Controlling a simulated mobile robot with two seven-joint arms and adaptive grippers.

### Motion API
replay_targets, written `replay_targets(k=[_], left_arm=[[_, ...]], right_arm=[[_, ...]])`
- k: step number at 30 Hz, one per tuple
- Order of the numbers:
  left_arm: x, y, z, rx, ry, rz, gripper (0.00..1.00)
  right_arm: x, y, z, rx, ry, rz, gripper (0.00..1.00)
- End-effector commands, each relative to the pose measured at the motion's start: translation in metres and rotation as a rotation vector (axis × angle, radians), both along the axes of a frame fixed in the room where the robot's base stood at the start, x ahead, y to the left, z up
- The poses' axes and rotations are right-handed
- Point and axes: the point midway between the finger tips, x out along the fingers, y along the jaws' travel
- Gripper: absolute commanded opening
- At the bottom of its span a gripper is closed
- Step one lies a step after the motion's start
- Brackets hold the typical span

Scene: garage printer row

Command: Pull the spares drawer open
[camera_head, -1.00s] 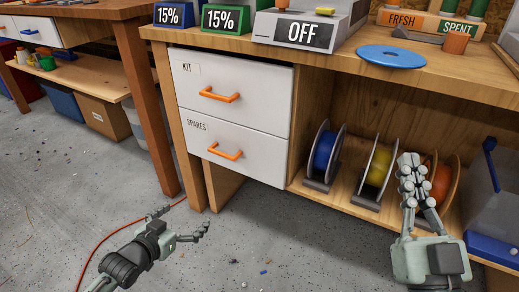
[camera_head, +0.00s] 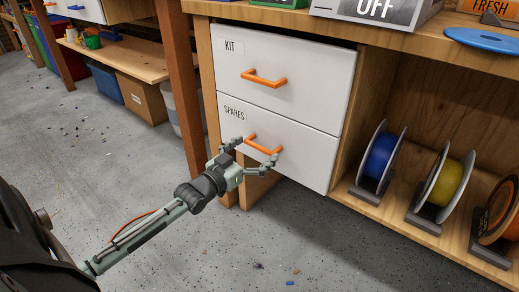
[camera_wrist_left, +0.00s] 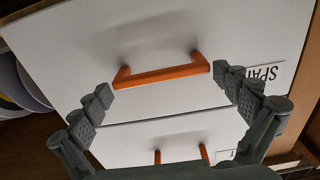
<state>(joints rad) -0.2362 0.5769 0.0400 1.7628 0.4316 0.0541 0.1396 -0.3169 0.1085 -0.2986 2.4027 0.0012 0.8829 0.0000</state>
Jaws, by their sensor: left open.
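The spares drawer (camera_head: 300,157) is the lower white drawer, labelled SPARES; its front looks flush with the drawer above, so it appears shut. Its orange bar handle (camera_head: 265,147) is at the front's middle. My left gripper (camera_head: 252,153) is open at this handle, one finger near each end. In the left wrist view, the picture is upside down and the handle (camera_wrist_left: 165,74) lies between the open fingers (camera_wrist_left: 163,84). I see no finger clearly touching it; exact depth is hard to tell. My right gripper is not in view.
The kit drawer (camera_head: 285,78), with its own orange handle (camera_head: 264,80), is directly above. A wooden leg (camera_head: 183,90) stands to the left. Blue (camera_head: 381,158) and yellow spools (camera_head: 444,185) sit on the shelf to the right. The speckled floor in front of the drawers looks mostly clear.

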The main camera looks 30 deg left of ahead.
Motion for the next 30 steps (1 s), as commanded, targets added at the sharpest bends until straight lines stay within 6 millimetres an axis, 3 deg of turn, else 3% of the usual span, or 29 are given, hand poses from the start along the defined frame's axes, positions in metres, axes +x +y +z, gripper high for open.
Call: replay_targets(k=[4, 12, 26, 30], left_arm=[[0.0103, -0.0007, 0.0005, 0.001, -0.001, 0.0, 1.0], [0.0114, -0.0009, 0.0002, 0.001, 0.001, 0.0, 1.0], [0.0111, -0.0012, 0.0004, 0.001, 0.0, -0.001, 0.43], [0.0099, -0.0012, 0.001, 0.001, 0.0, -0.001, 0.42]], right_arm=[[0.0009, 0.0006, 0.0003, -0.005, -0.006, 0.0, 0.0], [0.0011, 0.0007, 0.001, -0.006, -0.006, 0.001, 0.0], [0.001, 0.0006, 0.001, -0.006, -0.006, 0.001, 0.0], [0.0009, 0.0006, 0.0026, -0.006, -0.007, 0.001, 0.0]])
